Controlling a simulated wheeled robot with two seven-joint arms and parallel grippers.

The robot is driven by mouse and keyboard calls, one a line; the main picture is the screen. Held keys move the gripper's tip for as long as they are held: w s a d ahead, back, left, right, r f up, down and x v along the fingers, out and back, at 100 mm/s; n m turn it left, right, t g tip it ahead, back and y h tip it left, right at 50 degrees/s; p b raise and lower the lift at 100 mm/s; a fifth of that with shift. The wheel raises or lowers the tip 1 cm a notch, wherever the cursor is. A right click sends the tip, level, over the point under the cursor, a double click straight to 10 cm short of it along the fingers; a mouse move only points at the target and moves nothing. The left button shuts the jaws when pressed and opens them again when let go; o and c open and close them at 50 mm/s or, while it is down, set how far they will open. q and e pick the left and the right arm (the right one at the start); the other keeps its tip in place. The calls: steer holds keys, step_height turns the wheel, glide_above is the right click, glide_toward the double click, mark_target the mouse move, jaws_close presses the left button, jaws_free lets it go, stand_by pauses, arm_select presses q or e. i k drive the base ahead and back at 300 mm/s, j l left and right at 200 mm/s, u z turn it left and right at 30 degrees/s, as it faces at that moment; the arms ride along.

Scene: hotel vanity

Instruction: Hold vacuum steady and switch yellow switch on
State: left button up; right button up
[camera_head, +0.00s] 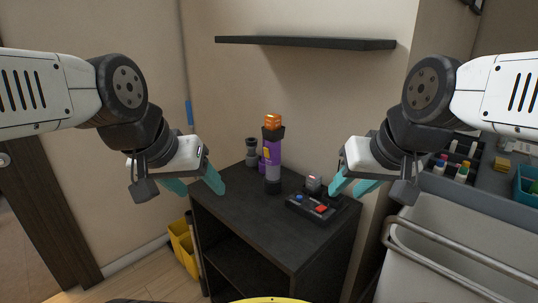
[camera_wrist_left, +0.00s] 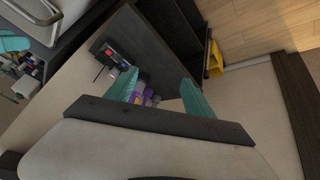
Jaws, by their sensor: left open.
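The vacuum (camera_head: 273,170) stands upright on the dark cabinet top, with a purple and grey body and an orange top. Its yellow switch (camera_head: 267,153) is on the side of the purple part. My left gripper (camera_head: 196,184) is open and empty, to the left of the vacuum and apart from it. In the left wrist view purple and pale parts (camera_wrist_left: 149,95), probably of the vacuum, show between the open teal fingers, partly hidden. My right gripper (camera_head: 354,188) has its teal fingers apart and empty, to the right of the vacuum, above the cabinet's right side.
A black panel with red and blue parts (camera_head: 313,207) lies on the cabinet (camera_head: 247,219) right of the vacuum. A dark grey object (camera_head: 252,152) stands behind it. A shelf (camera_head: 305,42) hangs above. A grey cart (camera_head: 455,240) is at right, a yellow bin (camera_head: 183,247) at left.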

mark_target(267, 151)
steer(key=j+z, duration=0.15)
steer(key=z, duration=0.25)
steer(key=j+z, duration=0.1)
steer(key=z, duration=0.25)
steer(key=j+z, duration=0.2)
steer(key=j, duration=0.3)
steer(key=k+j+z, duration=0.25)
steer(key=j, duration=0.25)
steer(key=j+z, duration=0.2)
steer(key=j, duration=0.3)
steer(key=k+j, duration=0.1)
steer(key=j, duration=0.25)
steer(key=k+j, duration=0.1)
steer(key=j, duration=0.25)
steer(key=k+j, duration=0.1)
steer(key=j, duration=0.25)
